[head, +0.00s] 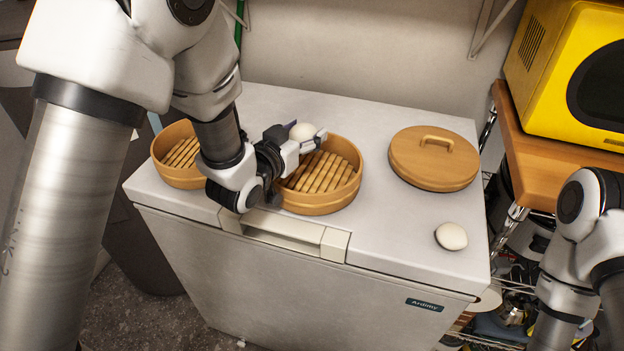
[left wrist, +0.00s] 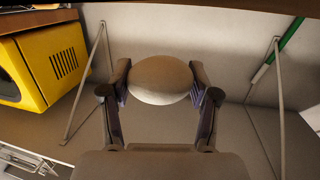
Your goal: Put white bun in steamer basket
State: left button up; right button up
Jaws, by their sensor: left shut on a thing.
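My left gripper (head: 304,137) is shut on a white bun (head: 301,131). It holds the bun above the back part of the middle steamer basket (head: 322,202), a round wooden basket with a slatted floor. In the left wrist view the bun (left wrist: 160,80) sits between the two fingertips. A second steamer basket (head: 176,178) stands to the left, partly behind my left arm. A second white bun (head: 451,236) lies on the white top at the front right. My right arm shows at the right edge, but its gripper is out of view.
A round wooden lid (head: 434,165) with a handle lies on the white chest top (head: 385,229) at the right. A yellow microwave (head: 570,70) stands on a wooden shelf (head: 545,160) at the far right. The wall is close behind.

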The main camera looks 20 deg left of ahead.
pick_arm(q)
jog(key=o, duration=1.2)
jog(key=v, duration=0.7)
jog(key=shift+s+a, duration=0.15)
jog(key=shift+s, duration=0.15)
jog(key=shift+w, duration=0.1)
